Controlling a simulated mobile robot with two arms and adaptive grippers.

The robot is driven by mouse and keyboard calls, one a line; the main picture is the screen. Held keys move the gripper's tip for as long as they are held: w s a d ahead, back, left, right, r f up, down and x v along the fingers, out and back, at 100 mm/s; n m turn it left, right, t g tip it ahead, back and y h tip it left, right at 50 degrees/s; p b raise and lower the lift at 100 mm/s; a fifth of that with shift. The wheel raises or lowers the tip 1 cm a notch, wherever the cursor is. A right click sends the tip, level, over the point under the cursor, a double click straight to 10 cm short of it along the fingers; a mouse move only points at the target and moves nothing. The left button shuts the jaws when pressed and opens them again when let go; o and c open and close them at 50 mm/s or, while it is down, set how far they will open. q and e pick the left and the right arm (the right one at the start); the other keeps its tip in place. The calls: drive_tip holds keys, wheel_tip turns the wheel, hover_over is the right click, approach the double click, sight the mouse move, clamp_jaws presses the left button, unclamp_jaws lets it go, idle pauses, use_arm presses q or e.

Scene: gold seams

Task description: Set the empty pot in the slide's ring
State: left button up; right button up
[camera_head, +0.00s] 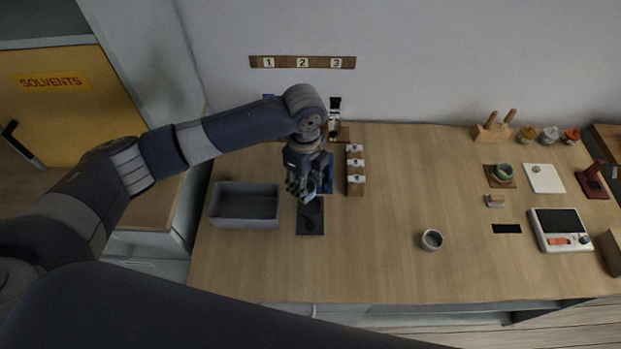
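A small grey round pot (432,239) stands upright and open-topped on the table, right of centre; its inside looks empty. A dark flat plate (311,226) lies on the table beside the grey bin, with a dark round shape on it that may be the slide's ring. My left gripper (305,197) points down over the far part of this plate and hides some of it. A light blue bit shows at its fingertips; I cannot tell whether it is held or whether the fingers are closed. My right gripper is not in view.
A grey bin (245,222) stands left of the plate. A blue object (327,172) and a wooden rack (355,181) with white labelled items stand behind and right of the gripper. The table centre is clear.

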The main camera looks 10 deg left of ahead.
sight(311, 190)
use_arm(q)
drive_tip(key=m, duration=0.1)
drive_tip(key=f+m, duration=0.1)
drive_tip(key=shift+w+d+m+p, duration=0.25)
drive_tip(key=shift+d+m+p, duration=0.05)
drive_tip(key=shift+d, duration=0.1)
drive_tip(key=shift+w+d+f+m, duration=0.15)
drive_tip(key=shift+f+m, duration=0.2)
drive_tip(key=shift+m, duration=0.25)
drive_tip(key=shift+f, duration=0.35)
drive_tip(key=shift+f+b, duration=0.45)
drive_tip(key=shift+b, duration=0.25)
wheel_tip(311, 190, down, 3)
drive_tip(key=b, duration=0.3)
drive_tip(key=shift+f+b, duration=0.1)
drive_tip(key=shift+b, duration=0.2)
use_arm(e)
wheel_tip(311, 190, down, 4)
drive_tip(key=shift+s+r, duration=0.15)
use_arm(q)
drive_tip(key=shift+p, duration=0.35)
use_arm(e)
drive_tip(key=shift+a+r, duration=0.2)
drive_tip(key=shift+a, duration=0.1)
use_arm(q)
drive_tip(key=shift+f, duration=0.3)
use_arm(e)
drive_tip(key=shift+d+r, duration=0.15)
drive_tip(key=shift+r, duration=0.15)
